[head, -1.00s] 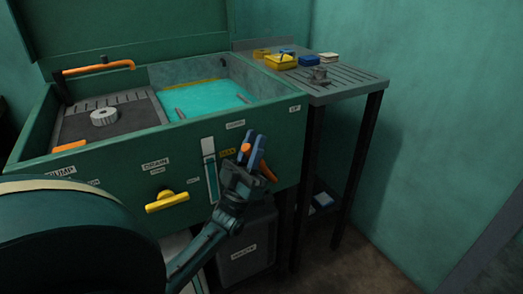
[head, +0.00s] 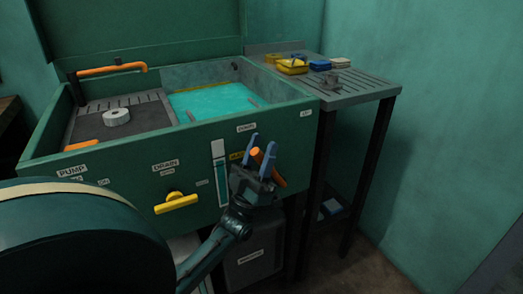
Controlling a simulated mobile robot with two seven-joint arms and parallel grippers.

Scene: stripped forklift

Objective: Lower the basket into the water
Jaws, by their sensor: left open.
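The green wash tank (head: 110,150) holds turquoise water (head: 208,101) in its right part. Short grey bars (head: 190,116) show at the water's edge. I cannot tell whether they belong to a basket, and no basket shows clearly. An orange lever (head: 281,182) sits on the tank's front, below a small white label. My left gripper (head: 262,145) is open in front of the lever, with its blue fingers pointing up. Orange shows between and beside the fingers. I cannot tell whether they touch the lever. My right gripper is not in view.
A grey disc (head: 117,117) lies on the drain board left of the water. An orange spout (head: 112,69) stands behind it. A yellow drain handle (head: 176,203) sticks out from the front. A slatted side table (head: 365,89) holds yellow and blue items.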

